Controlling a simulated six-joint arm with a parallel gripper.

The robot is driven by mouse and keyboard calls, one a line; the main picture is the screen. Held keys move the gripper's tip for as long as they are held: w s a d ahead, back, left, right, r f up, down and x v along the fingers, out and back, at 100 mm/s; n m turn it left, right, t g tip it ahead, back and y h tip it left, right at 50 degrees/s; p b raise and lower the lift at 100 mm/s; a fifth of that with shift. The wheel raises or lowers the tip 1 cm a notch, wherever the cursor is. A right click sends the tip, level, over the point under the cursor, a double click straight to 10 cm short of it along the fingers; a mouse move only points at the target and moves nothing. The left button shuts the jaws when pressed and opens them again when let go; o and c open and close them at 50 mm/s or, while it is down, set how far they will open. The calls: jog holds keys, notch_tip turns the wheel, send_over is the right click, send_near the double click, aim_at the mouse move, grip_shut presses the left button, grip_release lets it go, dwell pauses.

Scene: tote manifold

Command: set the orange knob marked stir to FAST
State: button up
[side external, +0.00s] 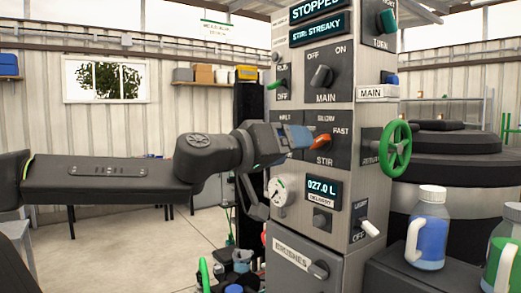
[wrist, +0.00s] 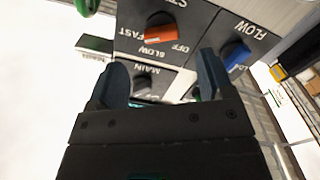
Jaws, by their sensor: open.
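The orange knob (side external: 321,145) sits on the dark STIR panel of the grey column, with SLOW above it and FAST to its upper right. In the wrist view the same orange knob (wrist: 165,40) appears upside down, its bar nearly level, with FAST to the left, SLOW below and OFF to the lower right. I cannot tell for sure which mark it points at. My gripper (side external: 296,138) is just left of the knob in the side view. In the wrist view my gripper (wrist: 163,75) has its fingers wide apart and empty, with the knob beyond the gap, apparently untouched.
A blue FLOW knob (wrist: 236,55) is beside the STIR panel. The MAIN knob (side external: 321,76) is above it, and a green handwheel (side external: 396,148) sticks out at the right. A display (side external: 319,29) reads STIR: STREAKY. Bottles (side external: 428,228) stand at the lower right.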

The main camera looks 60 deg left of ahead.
jog(key=s, duration=0.6)
jog(key=shift+s, duration=0.15)
dwell(0.4)
jog(key=s+d+f+m+g+h, duration=0.2)
jog(key=d+f+m+g, duration=0.15)
jog(key=f, duration=0.35)
jog(key=s+d+f+m+g+h, duration=0.2)
jog(key=f+m+g+h, duration=0.15)
jog(key=f, duration=0.35)
jog(key=s+a+f+g+y, duration=0.2)
jog(key=s+a+f, duration=0.1)
jog(key=f, duration=0.3)
jog(key=s+a+f+n+g+y, duration=0.1)
jog(key=s+a+f+g+y, duration=0.2)
jog(key=f, duration=0.3)
jog(key=shift+s+a+f, duration=0.35)
jog(key=shift+s+a, duration=0.2)
jog(key=shift+s, duration=0.25)
